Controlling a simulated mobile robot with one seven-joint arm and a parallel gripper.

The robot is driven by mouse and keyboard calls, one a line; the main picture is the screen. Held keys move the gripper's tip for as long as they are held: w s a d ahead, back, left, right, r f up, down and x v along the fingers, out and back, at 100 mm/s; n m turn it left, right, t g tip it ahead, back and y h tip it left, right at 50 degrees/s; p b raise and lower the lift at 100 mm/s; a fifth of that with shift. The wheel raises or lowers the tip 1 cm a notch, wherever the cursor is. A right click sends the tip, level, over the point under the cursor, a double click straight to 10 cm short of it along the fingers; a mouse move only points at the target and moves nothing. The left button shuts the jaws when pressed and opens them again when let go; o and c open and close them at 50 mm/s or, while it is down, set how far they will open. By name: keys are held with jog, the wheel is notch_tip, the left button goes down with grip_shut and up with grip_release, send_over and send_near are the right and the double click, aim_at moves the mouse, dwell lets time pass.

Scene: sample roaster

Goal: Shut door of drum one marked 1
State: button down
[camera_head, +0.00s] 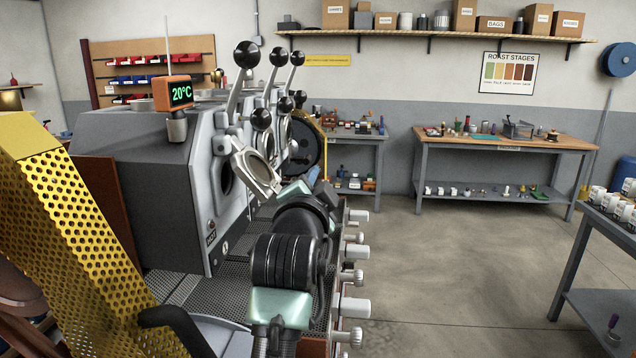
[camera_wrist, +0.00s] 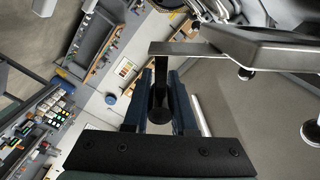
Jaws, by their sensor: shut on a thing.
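Drum one's door (camera_head: 258,172) stands open in the head view. It is a pale metal door with a round pane, swung out from the dark drum opening (camera_head: 226,179) on the nearest roaster unit. A small round plate that seems to read 1 (camera_head: 225,246) is low on that unit's front. My gripper (camera_head: 316,184) is at the door's free side, with my wrist in front of it. In the wrist view my gripper (camera_wrist: 162,88) is shut on the door handle (camera_wrist: 159,116), a dark bar with a round black end between the fingers. The door's metal edge (camera_wrist: 265,45) shows at upper right.
Levers with black ball knobs (camera_head: 247,55) rise above the units. A yellow perforated guard (camera_head: 75,205) stands at left. Several knobs (camera_head: 353,306) line the roaster's front edge. Open floor (camera_head: 430,265) lies to the right, before a workbench (camera_head: 500,143).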

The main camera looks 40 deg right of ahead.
jog(key=c, duration=0.7)
grip_release()
jog(key=shift+c, duration=0.2)
jog(key=b+v, duration=0.3)
jog(key=v, duration=1)
jog(key=shift+d, duration=0.1)
jog(key=s+d+r+p, duration=0.3)
jog(key=r+p, duration=0.2)
jog(key=r, duration=0.1)
jog(key=shift+s+p, duration=0.35)
jog(key=shift+s, duration=0.05)
jog(key=shift+d, duration=0.1)
